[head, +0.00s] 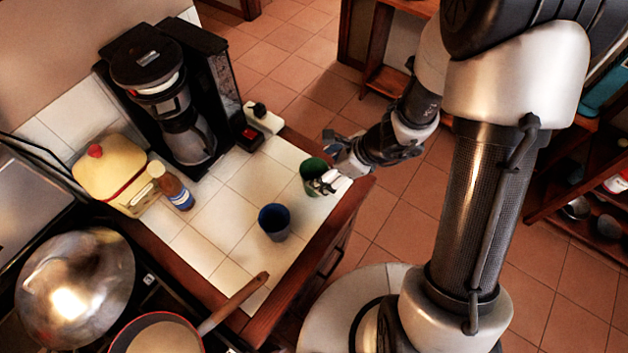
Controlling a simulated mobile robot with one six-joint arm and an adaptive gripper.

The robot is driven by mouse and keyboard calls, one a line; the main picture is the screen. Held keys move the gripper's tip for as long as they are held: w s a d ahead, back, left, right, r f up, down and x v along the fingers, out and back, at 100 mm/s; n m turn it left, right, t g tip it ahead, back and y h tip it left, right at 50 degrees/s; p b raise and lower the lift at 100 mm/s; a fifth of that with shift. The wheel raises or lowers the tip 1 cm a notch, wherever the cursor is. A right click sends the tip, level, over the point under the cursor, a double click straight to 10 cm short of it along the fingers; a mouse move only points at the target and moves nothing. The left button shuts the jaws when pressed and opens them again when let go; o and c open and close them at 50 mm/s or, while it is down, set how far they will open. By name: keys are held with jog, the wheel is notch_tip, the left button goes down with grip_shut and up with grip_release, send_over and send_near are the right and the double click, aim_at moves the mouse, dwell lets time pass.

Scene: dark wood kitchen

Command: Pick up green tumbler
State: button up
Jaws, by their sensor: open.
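The green tumbler (311,172) stands upright on the white tiled counter (237,237), near its right edge. My gripper (322,184) reaches in from the right, with its fingers close to the tumbler's right side and overlapping it in the picture. The fingers partly hide the tumbler's lower right. The gripper is open. I cannot tell whether a finger touches the tumbler.
A blue cup (274,222) stands a little left and nearer. A coffee maker (160,100), a bottle (172,188) and a yellow canister (110,168) stand to the left. A pan (160,332) has its handle over the counter. Open tiles lie around the blue cup.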

aim_at(307, 176)
jog(key=b+x, duration=0.1)
jog(key=x, duration=0.4)
jog(key=b+x, duration=0.1)
jog(key=x, duration=0.4)
jog(key=shift+w+a+r+b, duration=0.1)
jog(key=shift+w+r+b, duration=0.1)
jog(key=shift+b, duration=0.2)
jog(key=shift+c, duration=0.4)
jog(key=c, duration=1)
jog(key=shift+c, duration=0.3)
